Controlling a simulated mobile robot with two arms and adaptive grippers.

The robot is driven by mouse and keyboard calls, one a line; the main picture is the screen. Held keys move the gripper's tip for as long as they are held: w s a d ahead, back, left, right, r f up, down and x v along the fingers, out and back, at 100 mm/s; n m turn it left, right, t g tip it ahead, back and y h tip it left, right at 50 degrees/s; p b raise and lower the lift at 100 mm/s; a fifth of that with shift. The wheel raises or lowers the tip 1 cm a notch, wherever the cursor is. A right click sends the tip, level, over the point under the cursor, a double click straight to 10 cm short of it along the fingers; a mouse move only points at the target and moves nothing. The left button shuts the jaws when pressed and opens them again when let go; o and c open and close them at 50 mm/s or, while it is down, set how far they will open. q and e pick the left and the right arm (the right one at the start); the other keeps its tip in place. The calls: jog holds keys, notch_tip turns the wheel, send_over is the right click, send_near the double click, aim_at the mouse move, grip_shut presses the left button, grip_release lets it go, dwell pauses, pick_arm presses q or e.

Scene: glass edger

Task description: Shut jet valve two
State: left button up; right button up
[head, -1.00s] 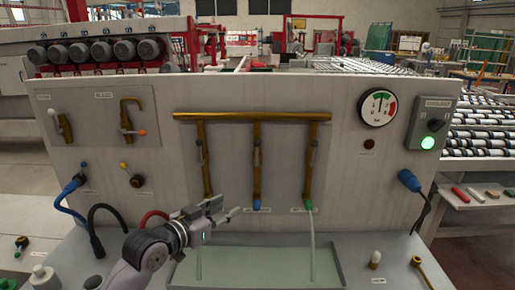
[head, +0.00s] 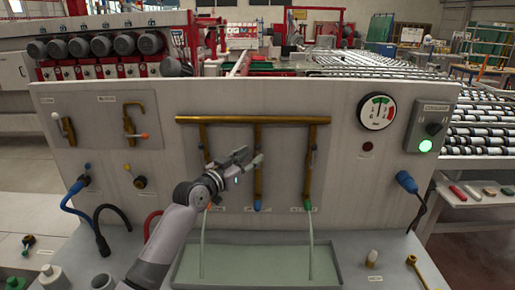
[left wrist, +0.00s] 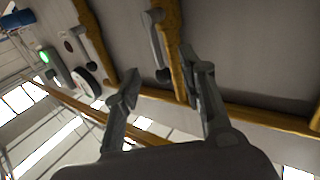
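Three brass pipes hang from a brass manifold (head: 255,119) on the panel, each with a grey lever. The middle pipe (head: 257,184) ends in a blue nozzle (head: 257,207); no stream shows under it. My left gripper (head: 249,157) is open in front of the middle pipe at valve height and partly hides its valve. In the left wrist view, which looks upside down, the middle pipe's grey lever (left wrist: 156,45) lies along the pipe, beyond and roughly between the spread fingers (left wrist: 165,92). I cannot tell whether a finger touches it. My right gripper is out of view.
Thin streams fall from the left pipe (head: 205,180) and the right pipe (head: 309,180) into a tray (head: 341,270). A gauge (head: 376,111) and a switch box with a lit green light (head: 425,145) are at right. Hoses (head: 75,205) hang at left.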

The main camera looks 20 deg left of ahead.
aim_at(258, 150)
pick_arm(q)
jog(key=shift+p+x, duration=0.3)
jog(key=shift+x, duration=1.95)
jog(key=shift+c, duration=0.2)
grip_shut()
